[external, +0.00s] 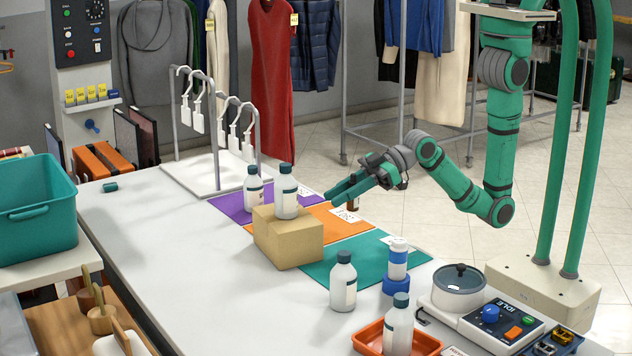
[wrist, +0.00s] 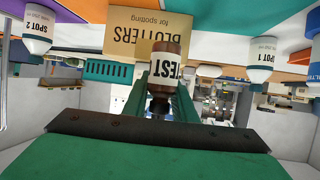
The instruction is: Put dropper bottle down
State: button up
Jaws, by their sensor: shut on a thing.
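The dropper bottle (wrist: 168,47) is small and brown with a white label reading TEST, upside down in the wrist view. My gripper (wrist: 170,85) is shut on it, one green finger on each side. In the external view my gripper (external: 340,191) reaches in from the right over the far edge of the counter. The dropper bottle (external: 353,204) shows there as a small brown piece below the fingers, near the orange mat (external: 345,228). I cannot tell whether its base touches anything.
A cardboard box (external: 288,241) with a white bottle (external: 286,192) on top stands beside the orange mat. Purple (external: 228,207) and teal (external: 322,274) mats flank it. More white bottles (external: 343,282), a blue-based bottle (external: 397,262) and a pot (external: 459,290) stand nearer.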

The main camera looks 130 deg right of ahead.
jog(key=s+d+f+m+h, duration=0.1)
jog(key=d, duration=0.4)
jog(key=d+f+m+g+h, duration=0.1)
jog(key=d+f+m+h, duration=0.1)
jog(key=d, duration=0.3)
jog(key=s+d+f+m+g+h, duration=0.1)
jog(key=d, duration=0.4)
jog(key=shift+s+d+f+h, duration=0.3)
jog(key=shift+s+d, duration=0.05)
jog(key=shift+d, duration=0.05)
jog(key=shift+f, duration=2.35)
jog(key=shift+f, duration=0.15)
jog(key=o, duration=1)
jog(key=shift+o, duration=0.2)
